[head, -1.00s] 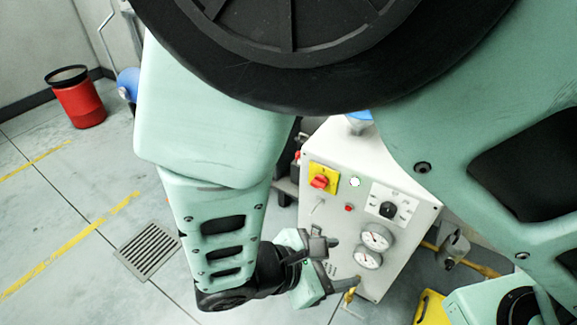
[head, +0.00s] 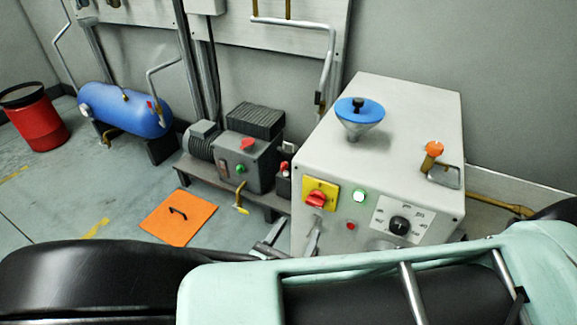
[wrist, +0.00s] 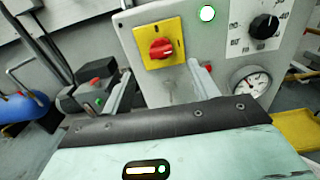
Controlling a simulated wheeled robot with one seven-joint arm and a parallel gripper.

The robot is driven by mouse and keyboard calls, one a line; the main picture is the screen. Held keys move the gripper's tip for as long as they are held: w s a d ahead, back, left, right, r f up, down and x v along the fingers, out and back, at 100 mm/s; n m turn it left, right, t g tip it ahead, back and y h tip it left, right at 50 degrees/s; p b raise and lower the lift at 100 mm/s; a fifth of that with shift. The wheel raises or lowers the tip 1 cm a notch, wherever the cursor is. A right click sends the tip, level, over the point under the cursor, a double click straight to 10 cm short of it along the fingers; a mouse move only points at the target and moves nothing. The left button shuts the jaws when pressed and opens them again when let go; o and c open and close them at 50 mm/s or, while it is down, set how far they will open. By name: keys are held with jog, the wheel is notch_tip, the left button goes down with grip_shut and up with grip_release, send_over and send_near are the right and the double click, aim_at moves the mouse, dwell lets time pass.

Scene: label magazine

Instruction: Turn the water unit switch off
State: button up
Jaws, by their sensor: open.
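The water unit is a pale grey cabinet (head: 385,115) with a blue funnel on top. Its switch is a red rotary knob (head: 316,199) on a yellow plate (head: 329,188) at the upper left of the front panel. In the wrist view the red knob (wrist: 161,49) is in plain sight, its grip lying roughly crosswise. My gripper (wrist: 161,74) is open and empty, its two fingers spread below the knob and apart from it. In the head view my gripper (head: 298,226) shows partly, just below the switch; my arm hides the lower panel.
A lit green lamp (head: 359,196), a small red button (head: 350,226) and a black dial (head: 400,225) sit right of the switch. A gauge (wrist: 250,84) is lower right. A motor unit (head: 245,155) stands left of the cabinet, with an orange plate (head: 178,217) on the floor.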

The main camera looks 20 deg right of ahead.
aim_at(314, 204)
jog(key=x, duration=0.9)
jog(key=shift+w+d+b, duration=0.1)
jog(key=shift+d+b, duration=0.1)
jog(key=shift+b, duration=0.15)
jog(key=c, duration=1)
